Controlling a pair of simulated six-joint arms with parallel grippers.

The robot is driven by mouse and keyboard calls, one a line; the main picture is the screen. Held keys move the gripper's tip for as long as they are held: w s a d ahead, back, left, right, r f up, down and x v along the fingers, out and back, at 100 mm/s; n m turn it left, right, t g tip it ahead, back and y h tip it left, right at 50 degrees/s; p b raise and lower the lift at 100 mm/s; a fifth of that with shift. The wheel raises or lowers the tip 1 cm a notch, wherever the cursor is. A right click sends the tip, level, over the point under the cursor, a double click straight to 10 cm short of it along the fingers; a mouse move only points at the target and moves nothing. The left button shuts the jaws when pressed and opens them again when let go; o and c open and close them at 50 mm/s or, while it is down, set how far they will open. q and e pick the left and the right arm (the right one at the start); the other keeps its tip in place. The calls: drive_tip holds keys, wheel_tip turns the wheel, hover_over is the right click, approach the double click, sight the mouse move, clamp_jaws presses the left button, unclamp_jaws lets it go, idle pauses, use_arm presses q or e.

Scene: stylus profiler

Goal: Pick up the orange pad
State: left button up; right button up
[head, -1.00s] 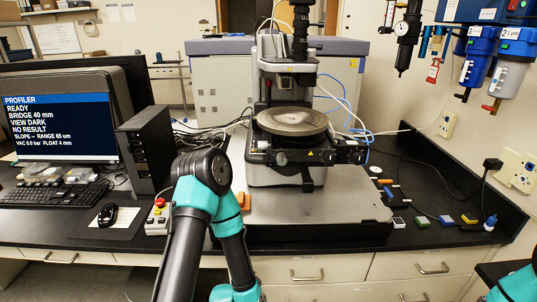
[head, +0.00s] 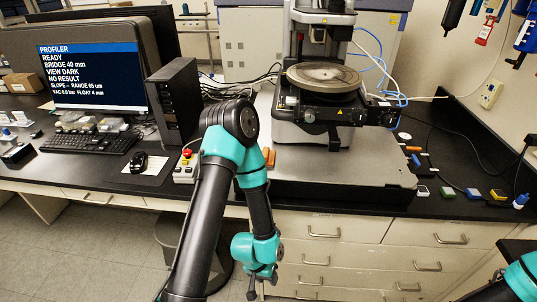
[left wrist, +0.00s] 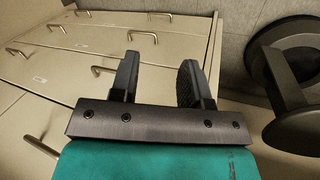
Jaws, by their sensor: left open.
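An orange block (head: 268,158) shows at the left front of the profiler's base, partly behind my left arm. A smaller orange piece (head: 413,149) lies on the bench to the right of the profiler. I cannot tell for sure which is the orange pad. My left gripper (head: 262,278) hangs low in front of the drawers, well below the bench top and away from both. In the left wrist view its two fingers (left wrist: 159,72) are apart with nothing between them. My right arm shows only at the lower right edge; its gripper is out of view.
The profiler's stage (head: 323,76) stands on a grey base plate (head: 330,182). Small green (head: 447,192), blue (head: 473,194) and yellow (head: 498,195) pads lie at the right front of the bench. A dark stool (left wrist: 283,75) stands near my left gripper. Drawer handles (head: 322,234) stick out.

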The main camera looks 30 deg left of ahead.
idle(0.4)
use_arm(q)
drive_tip(key=o, duration=1.1)
drive_tip(key=shift+r, duration=0.1)
